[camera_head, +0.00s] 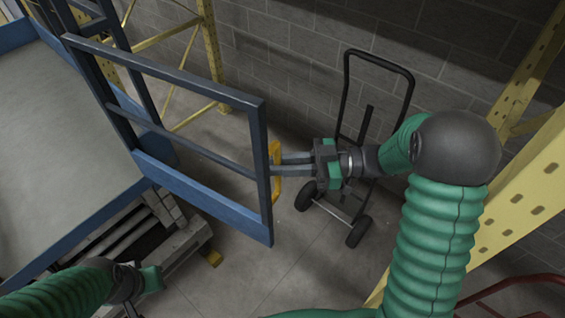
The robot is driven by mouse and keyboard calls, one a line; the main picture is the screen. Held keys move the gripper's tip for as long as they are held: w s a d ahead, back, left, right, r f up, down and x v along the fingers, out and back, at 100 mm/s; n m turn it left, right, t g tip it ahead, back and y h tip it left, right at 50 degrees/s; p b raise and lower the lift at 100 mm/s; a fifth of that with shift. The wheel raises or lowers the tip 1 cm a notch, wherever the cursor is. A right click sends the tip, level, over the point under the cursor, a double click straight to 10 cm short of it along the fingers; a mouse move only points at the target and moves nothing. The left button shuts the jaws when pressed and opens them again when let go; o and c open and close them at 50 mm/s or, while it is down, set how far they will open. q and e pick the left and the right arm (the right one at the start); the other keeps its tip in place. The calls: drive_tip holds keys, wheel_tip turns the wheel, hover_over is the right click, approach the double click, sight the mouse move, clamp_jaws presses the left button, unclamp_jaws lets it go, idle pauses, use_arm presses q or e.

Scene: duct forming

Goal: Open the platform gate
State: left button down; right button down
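The blue platform gate (190,134) is a tubular frame with a solid lower panel. It stands swung out past the edge of the grey-topped blue platform (55,130). A yellow handle (276,190) is on the gate's free end. My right gripper (277,164) reaches in from the right with its two fingers at this handle, apparently closed around its upright bar. My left gripper (150,279) is low at the lower left, below the platform's corner, away from the gate. Its fingers are mostly hidden.
A black hand truck (348,130) stands by the grey block wall behind my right gripper. Yellow rack posts (209,45) rise at the back and at the right (520,190).

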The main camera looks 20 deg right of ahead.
drive_tip(key=c, duration=1.6)
unclamp_jaws()
drive_tip(key=shift+w, duration=0.25)
drive_tip(key=shift+o, duration=1)
drive_tip(key=shift+w, duration=0.3)
use_arm(q)
drive_tip(key=shift+w+a+f, duration=0.15)
drive_tip(key=shift+w+a, duration=0.05)
drive_tip(key=shift+w, duration=0.2)
use_arm(e)
drive_tip(key=shift+s, duration=0.1)
use_arm(q)
drive_tip(key=shift+s, duration=0.15)
use_arm(e)
drive_tip(key=shift+s, duration=0.2)
